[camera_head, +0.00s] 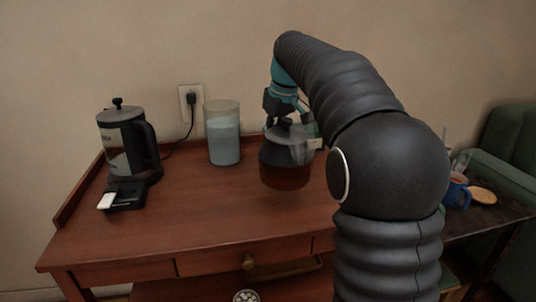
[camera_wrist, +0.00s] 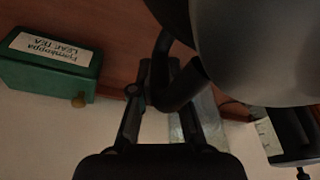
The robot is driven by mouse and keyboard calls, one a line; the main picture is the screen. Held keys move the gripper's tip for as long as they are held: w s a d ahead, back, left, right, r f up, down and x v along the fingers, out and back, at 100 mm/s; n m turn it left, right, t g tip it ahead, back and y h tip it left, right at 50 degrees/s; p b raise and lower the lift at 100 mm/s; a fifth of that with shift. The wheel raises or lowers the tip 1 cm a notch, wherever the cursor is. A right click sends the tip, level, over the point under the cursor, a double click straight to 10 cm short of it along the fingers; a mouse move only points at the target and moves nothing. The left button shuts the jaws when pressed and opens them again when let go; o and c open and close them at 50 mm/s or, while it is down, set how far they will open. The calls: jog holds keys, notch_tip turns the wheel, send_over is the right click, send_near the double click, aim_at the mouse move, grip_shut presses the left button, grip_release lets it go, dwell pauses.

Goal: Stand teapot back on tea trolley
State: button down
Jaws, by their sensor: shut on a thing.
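The teapot (camera_head: 286,168) is glass with dark amber tea low inside and a black upper part and lid. It looks upright over the right part of the wooden tea trolley (camera_head: 190,225); I cannot tell whether its base touches the top. My gripper (camera_head: 281,116) is behind the teapot, partly hidden by it. In the wrist view my gripper (camera_wrist: 166,88) is shut on the teapot's black handle (camera_wrist: 181,93), and the dark teapot body (camera_wrist: 265,45) fills the upper right.
A black-lidded kettle (camera_head: 126,148), a small black device (camera_head: 124,198) and a blue-filled jar (camera_head: 222,135) stand left of the teapot. A green leaf tea box (camera_wrist: 52,68) shows in the wrist view. The trolley's front left is clear. A dark side table (camera_head: 485,218) stands right.

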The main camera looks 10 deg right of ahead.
aim_at(277, 125)
jog(key=shift+s+a+b+x, duration=0.1)
jog(key=shift+s+x, duration=0.05)
jog(key=shift+x, duration=0.65)
jog(key=shift+s+a+b+x, duration=0.1)
jog(key=shift+b+x, duration=0.05)
jog(key=shift+x, duration=0.65)
jog(key=shift+s+a+b+x, duration=0.1)
jog(key=shift+s+x, duration=0.05)
jog(key=shift+x, duration=0.65)
jog(key=c, duration=1.2)
grip_release()
jog(key=shift+f, duration=0.1)
jog(key=shift+o, duration=0.2)
jog(key=p+v, duration=0.2)
jog(key=v, duration=1)
